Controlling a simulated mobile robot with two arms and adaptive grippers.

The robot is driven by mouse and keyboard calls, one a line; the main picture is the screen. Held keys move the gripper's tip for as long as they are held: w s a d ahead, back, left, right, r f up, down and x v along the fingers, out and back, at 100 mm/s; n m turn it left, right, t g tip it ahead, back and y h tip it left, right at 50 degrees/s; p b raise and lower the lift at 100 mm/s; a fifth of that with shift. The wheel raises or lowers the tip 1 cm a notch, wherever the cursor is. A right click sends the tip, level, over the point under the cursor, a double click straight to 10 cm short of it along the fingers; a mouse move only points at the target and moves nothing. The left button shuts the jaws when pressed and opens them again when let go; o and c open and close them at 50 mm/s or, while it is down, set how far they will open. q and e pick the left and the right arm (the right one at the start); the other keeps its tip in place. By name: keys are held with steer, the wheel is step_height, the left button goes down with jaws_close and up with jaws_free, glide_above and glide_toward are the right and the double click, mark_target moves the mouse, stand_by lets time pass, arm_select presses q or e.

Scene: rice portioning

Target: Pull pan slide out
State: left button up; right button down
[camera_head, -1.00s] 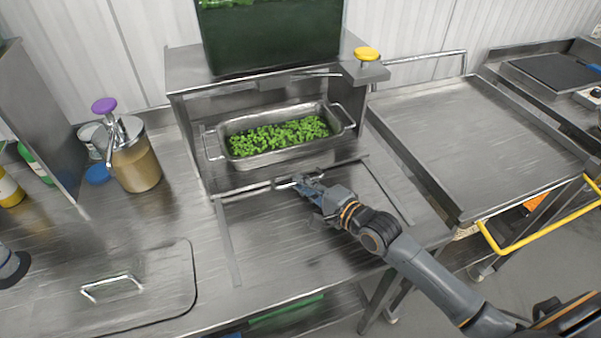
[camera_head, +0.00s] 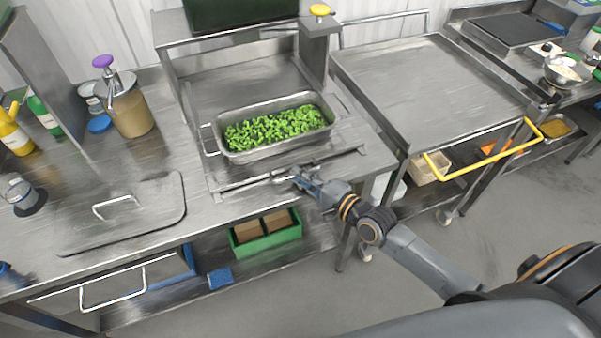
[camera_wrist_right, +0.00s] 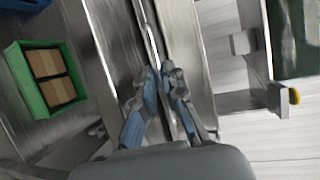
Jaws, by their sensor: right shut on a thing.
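The pan slide (camera_head: 345,141) is a flat metal carriage with a front bar, drawn out toward the counter's front edge. On it sits a steel pan (camera_head: 283,149) with side handles, filled with green pieces. My right gripper (camera_head: 298,178) is shut on the slide's front handle (camera_head: 268,177). In the right wrist view, the fingers (camera_wrist_right: 163,72) close around the thin metal handle (camera_wrist_right: 150,35). The fingers partly hide the gripped part of the handle. My left gripper is not in view.
A pump container (camera_head: 132,112) with a purple top and a lid (camera_head: 140,225) with a handle stand left. A yellow knob (camera_head: 320,10) tops the right post. A cart (camera_head: 430,80) with a yellow handle stands right. A green crate (camera_head: 268,241) is on the lower shelf.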

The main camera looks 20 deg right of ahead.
steer(key=shift+s, duration=0.2)
steer(key=c, duration=1.7)
jaws_free()
steer(key=v, duration=1.2)
